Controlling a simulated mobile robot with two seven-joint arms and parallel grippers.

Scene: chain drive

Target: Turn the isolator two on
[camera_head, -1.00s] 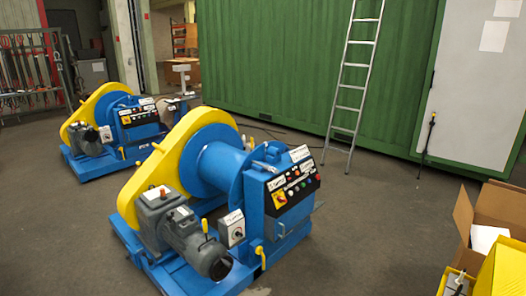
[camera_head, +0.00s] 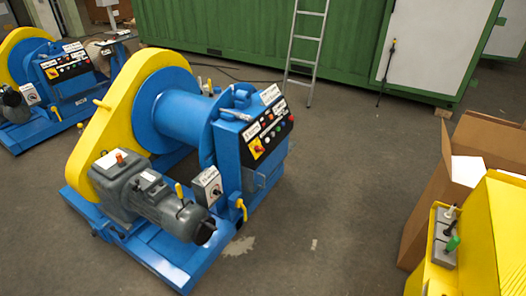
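Neither of my grippers is in view. The near blue and yellow winch (camera_head: 183,108) stands left of the middle. A small grey switch box (camera_head: 207,187) with a dark rotary knob is mounted at its front, beside the grey motor (camera_head: 165,201). Its black control panel (camera_head: 267,133) has coloured buttons and a red and yellow rotary switch (camera_head: 257,149). A second winch (camera_head: 52,88) at the far left carries a similar switch box (camera_head: 31,93) and panel (camera_head: 67,68). The labels are too small to read, so I cannot tell which is isolator two or its knob position.
An open cardboard box (camera_head: 429,206) and a yellow unit (camera_head: 487,240) with a grey lever box (camera_head: 445,237) stand at the right. A ladder (camera_head: 305,45) leans on the green container (camera_head: 235,22) at the back. The floor (camera_head: 325,180) between winch and boxes is clear.

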